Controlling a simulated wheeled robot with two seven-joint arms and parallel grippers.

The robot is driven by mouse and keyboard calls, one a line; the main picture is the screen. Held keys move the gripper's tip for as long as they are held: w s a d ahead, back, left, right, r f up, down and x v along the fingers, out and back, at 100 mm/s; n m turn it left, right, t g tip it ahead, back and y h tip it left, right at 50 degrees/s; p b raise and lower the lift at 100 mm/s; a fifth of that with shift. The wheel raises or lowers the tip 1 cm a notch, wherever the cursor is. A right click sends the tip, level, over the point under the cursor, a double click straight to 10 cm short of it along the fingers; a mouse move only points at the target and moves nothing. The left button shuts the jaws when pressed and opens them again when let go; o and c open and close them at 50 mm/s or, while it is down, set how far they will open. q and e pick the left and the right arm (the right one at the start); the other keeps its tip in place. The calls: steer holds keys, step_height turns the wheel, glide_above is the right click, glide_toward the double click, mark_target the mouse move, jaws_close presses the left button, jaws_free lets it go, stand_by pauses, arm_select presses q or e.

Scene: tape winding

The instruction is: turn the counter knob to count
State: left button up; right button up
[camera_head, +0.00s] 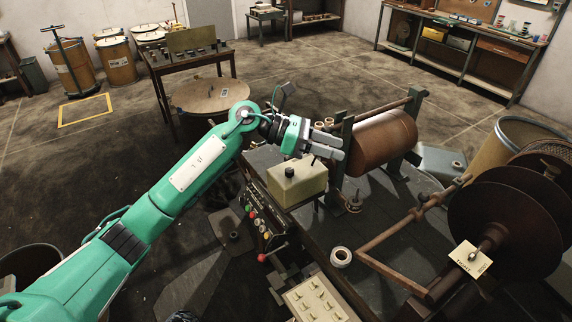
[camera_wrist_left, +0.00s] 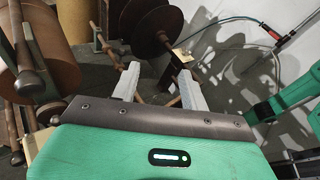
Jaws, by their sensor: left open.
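A cream counter box (camera_head: 300,184) stands on the winding machine, with a small dark knob (camera_head: 289,172) on its top. My left gripper (camera_head: 341,148) is above and just behind the box in the head view, with its two grey fingers pointing right, past the knob. The fingers are apart with nothing between them, and the knob is outside them. In the left wrist view the open fingers (camera_wrist_left: 160,72) point toward the dark reel, and the knob cannot be made out. My right gripper is in neither view.
A brown roll (camera_head: 383,142) lies in its frame right of the gripper. Large dark reels (camera_head: 505,225) stand at the right, with a small labelled card (camera_head: 469,258). Coloured buttons (camera_head: 255,215) line the machine's left side.

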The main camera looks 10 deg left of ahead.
arm_select(q)
steer(key=w+a+m+y, duration=0.2)
steer(key=w+a+y, duration=0.2)
steer(key=a+y, duration=0.3)
steer(key=y, duration=0.4)
glide_toward(288, 169)
steer(key=shift+m+g+h, duration=0.3)
steer(key=shift+m+g, duration=0.1)
steer(key=p+x, duration=0.5)
steer(key=x, duration=0.2)
steer(key=shift+w+f, duration=0.1)
steer(key=shift+w, duration=0.1)
steer(key=shift+d+f, duration=0.1)
steer(key=shift+f, duration=0.5)
jaws_close()
